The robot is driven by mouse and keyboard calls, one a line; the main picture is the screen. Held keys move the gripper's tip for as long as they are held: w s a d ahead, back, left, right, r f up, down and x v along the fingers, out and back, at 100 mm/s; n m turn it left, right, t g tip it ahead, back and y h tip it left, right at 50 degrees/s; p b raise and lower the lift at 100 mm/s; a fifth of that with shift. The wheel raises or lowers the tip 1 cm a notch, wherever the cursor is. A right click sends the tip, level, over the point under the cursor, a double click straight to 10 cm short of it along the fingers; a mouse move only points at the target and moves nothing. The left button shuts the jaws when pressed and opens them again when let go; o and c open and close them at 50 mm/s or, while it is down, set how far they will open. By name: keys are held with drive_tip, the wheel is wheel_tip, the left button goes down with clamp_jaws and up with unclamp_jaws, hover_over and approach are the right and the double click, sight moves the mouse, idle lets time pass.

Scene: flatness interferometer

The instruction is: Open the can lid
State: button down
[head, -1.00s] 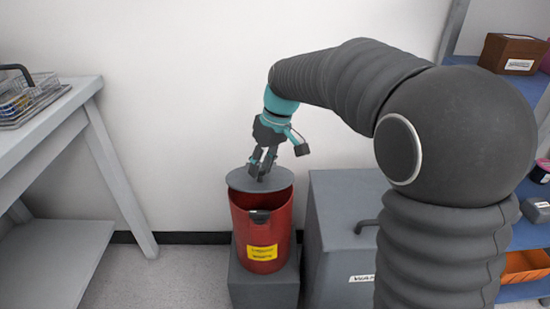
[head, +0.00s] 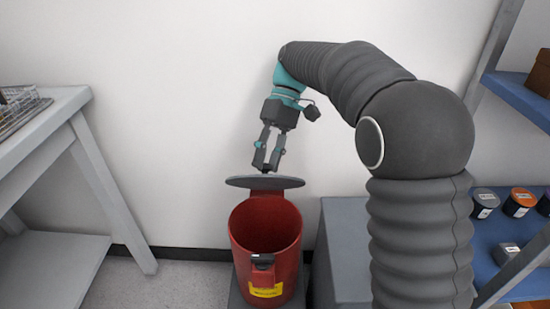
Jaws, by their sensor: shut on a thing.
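The red can (head: 266,240) stands on a grey block at the lower middle of the head view, with its mouth open and its red inside showing. The grey round lid (head: 292,183) is raised at the can's back edge and is seen nearly edge-on. My gripper (head: 267,166) is above the lid, pointing down, with its fingertips close together at the lid's top middle. It is shut on a small part there, likely the lid's knob, which the fingers mostly hide. A black-topped pedal or handle piece (head: 262,261) is on the can's front.
A grey cabinet (head: 343,245) stands just right of the can. A white table (head: 60,120) with a wire basket (head: 20,108) is at the left. A blue shelf (head: 490,240) with small tubs is at the right. The white wall is close behind.

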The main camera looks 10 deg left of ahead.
idle(0.4)
drive_tip(key=c, duration=0.8)
unclamp_jaws()
